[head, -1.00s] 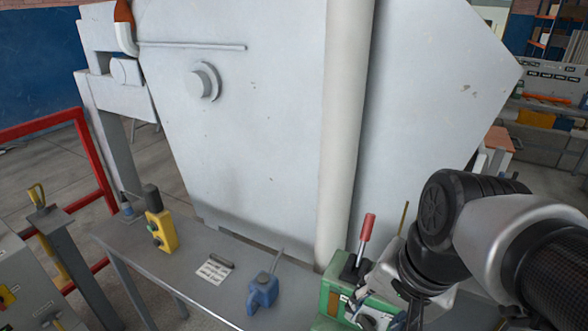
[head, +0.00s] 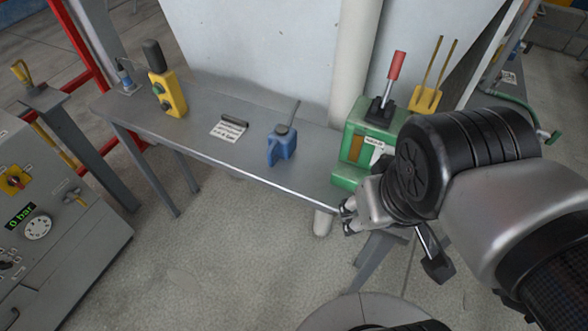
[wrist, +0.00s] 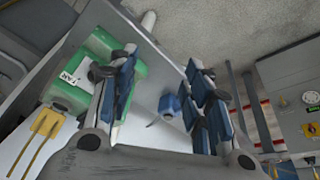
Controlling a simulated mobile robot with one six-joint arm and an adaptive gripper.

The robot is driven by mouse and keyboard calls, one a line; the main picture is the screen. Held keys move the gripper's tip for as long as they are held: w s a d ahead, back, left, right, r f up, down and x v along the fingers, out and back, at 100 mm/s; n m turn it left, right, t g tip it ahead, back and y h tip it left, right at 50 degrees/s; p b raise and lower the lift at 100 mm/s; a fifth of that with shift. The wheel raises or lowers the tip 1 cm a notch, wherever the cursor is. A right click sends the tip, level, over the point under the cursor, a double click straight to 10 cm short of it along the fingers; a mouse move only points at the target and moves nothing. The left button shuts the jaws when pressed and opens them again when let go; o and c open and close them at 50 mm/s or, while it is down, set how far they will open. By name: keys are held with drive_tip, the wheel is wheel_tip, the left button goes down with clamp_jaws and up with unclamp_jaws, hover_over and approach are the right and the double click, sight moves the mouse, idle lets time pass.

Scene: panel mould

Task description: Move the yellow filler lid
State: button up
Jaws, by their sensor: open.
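A yellow plate-like piece with two thin upright rods (head: 426,97), which looks like the yellow filler lid, sits at the back right of the green tank unit (head: 352,141). In the wrist view the yellow piece (wrist: 47,122) is at the left edge, outside my fingers. My gripper (head: 348,215) is in front of and below the green unit, near the bench's right end. In the wrist view my gripper (wrist: 162,88) is open, with its two blue-padded fingers apart and nothing between the pads. My forearm and wrist cover the area right of the unit.
The green unit has a red-handled lever (head: 394,70). A blue oil can (head: 282,146) and a yellow control box (head: 168,94) stand on the grey bench (head: 205,155). A pale vertical pipe (head: 353,60) rises behind. The floor before the bench is open.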

drive_tip(key=w+a+f+n+g+h, duration=0.1)
drive_tip(key=w+a+f+n+h, duration=0.7)
drive_tip(key=n, duration=0.7)
drive_tip(key=shift+w+a+f+h, duration=0.35)
drive_tip(key=shift+w+f+h, duration=0.45)
drive_tip(key=shift+w+h, duration=0.55)
drive_tip(key=shift+w, duration=0.15)
